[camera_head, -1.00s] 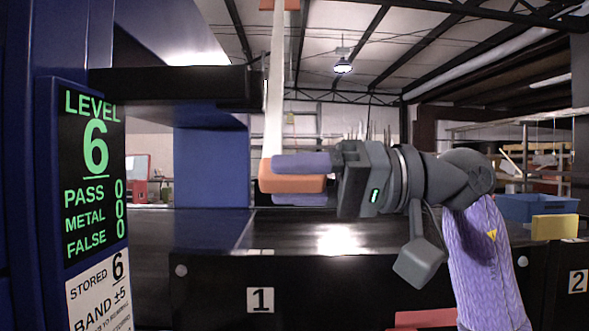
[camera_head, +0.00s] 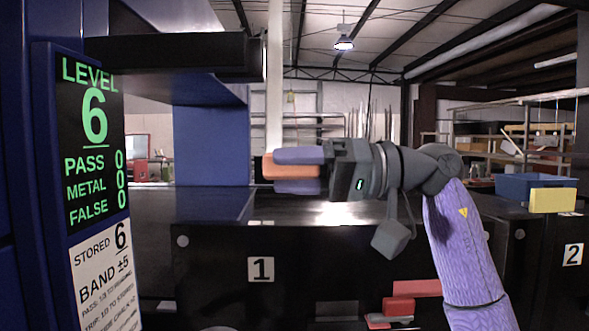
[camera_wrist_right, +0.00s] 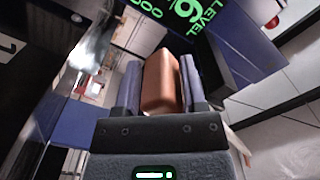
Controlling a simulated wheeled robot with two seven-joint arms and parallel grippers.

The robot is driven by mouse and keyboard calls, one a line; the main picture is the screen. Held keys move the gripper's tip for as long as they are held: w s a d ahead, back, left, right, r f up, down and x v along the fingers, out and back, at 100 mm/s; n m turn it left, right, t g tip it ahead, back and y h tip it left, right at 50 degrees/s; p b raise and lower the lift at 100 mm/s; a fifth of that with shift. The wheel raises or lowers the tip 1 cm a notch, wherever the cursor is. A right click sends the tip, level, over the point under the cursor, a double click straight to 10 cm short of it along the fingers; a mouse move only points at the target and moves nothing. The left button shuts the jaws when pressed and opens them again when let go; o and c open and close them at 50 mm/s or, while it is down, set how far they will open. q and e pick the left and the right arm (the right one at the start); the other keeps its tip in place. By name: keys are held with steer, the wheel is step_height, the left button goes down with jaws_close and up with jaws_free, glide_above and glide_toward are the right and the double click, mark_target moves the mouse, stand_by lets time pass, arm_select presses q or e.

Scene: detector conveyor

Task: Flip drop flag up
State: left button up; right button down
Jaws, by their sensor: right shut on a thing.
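The strip runs up out of the top of the head view. My right gripper (camera_head: 296,169) is shut on the orange block, its purple fingers above and below it in the head view. In the right wrist view the orange block (camera_wrist_right: 160,85) sits between the two purple fingers. My left gripper is in neither view.
A dark panel (camera_head: 75,120) with a green level 6 readout stands at left. A dark overhanging bar (camera_head: 170,55) ends just left of the strip. The dark conveyor (camera_head: 210,205) runs below the gripper. A blue bin (camera_head: 535,187) and yellow block (camera_head: 553,200) are at right.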

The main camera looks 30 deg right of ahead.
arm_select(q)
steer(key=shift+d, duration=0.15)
arm_select(e)
steer(key=shift+d+r, duration=0.15)
steer(key=shift+r, duration=0.05)
steer(key=c, duration=0.6)
jaws_free()
steer(key=shift+o, duration=1.1)
steer(key=shift+w+d, duration=0.1)
steer(key=shift+w, duration=0.1)
steer(key=shift+o, duration=0.3)
steer(key=shift+w+f, duration=0.1)
steer(key=shift+f, duration=0.05)
steer(key=shift+d, duration=0.1)
arm_select(q)
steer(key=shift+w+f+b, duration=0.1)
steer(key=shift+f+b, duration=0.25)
steer(key=shift+b, duration=0.05)
arm_select(e)
steer(key=v, duration=1)
